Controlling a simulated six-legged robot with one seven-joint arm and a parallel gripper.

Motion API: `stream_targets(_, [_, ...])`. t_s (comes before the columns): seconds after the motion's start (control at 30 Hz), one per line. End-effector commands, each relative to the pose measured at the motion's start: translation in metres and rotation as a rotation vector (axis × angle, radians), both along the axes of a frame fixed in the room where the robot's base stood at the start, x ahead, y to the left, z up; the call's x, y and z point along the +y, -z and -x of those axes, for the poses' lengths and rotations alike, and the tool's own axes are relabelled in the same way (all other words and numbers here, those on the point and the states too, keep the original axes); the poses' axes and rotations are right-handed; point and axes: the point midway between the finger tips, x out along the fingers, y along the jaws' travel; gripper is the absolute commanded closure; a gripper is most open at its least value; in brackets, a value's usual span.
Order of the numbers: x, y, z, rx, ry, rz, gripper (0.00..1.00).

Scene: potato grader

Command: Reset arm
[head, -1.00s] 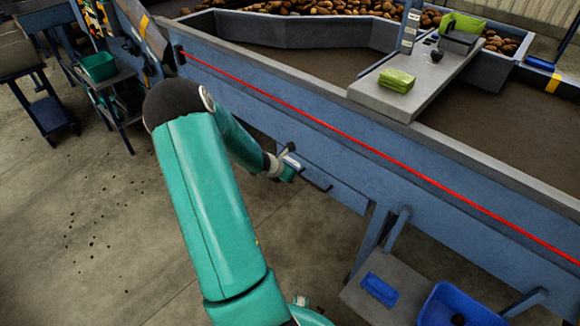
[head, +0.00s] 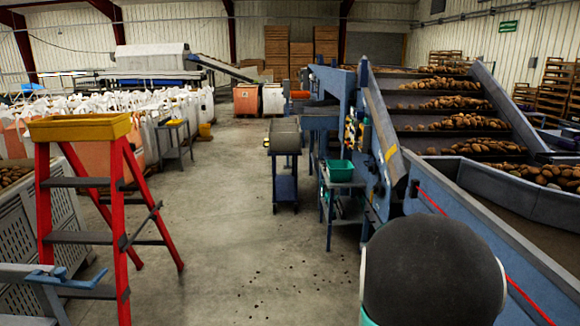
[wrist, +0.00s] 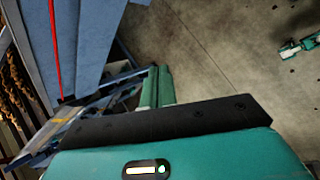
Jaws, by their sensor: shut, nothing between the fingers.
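In the wrist view, my gripper (wrist: 157,74) shows as two teal fingers side by side beyond the black edge of its teal body. The fingers are shut and hold nothing. Beyond them are the bare concrete floor and the blue side of the grader (wrist: 84,45), with no clear contact. In the head view, the dark rounded joint of my arm fills the lower right, beside the blue grader frame (head: 462,222). The gripper itself is out of sight there.
A red stepladder (head: 45,205) with a yellow top stands at left. A trolley with a green tub (head: 340,171) stands beside the grader. Another trolley (head: 285,177) is near it. Potatoes (head: 455,122) lie on the sloping conveyor.

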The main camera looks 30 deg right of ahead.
Motion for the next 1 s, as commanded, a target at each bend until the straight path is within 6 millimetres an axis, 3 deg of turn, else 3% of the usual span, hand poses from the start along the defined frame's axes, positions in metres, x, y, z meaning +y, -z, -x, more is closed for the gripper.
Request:
stream_targets(0.03, [0.023, -0.016, -0.011, -0.065, 0.017, -0.014, 1.00])
stream_targets(0.13, [0.069, -0.041, -0.025, -0.183, 0.066, -0.062, 1.00])
stream_targets(0.33, [0.166, -0.082, -0.037, -0.386, 0.141, -0.202, 1.00])
stream_targets(0.53, [0.265, -0.114, -0.027, -0.539, 0.195, -0.391, 1.00])
stream_targets(0.7, [0.345, -0.133, -0.003, -0.620, 0.222, -0.575, 1.00])
stream_targets(0.83, [0.390, -0.142, 0.018, -0.646, 0.235, -0.693, 1.00])
stream_targets(1.0, [0.415, -0.145, 0.031, -0.651, 0.244, -0.763, 1.00])
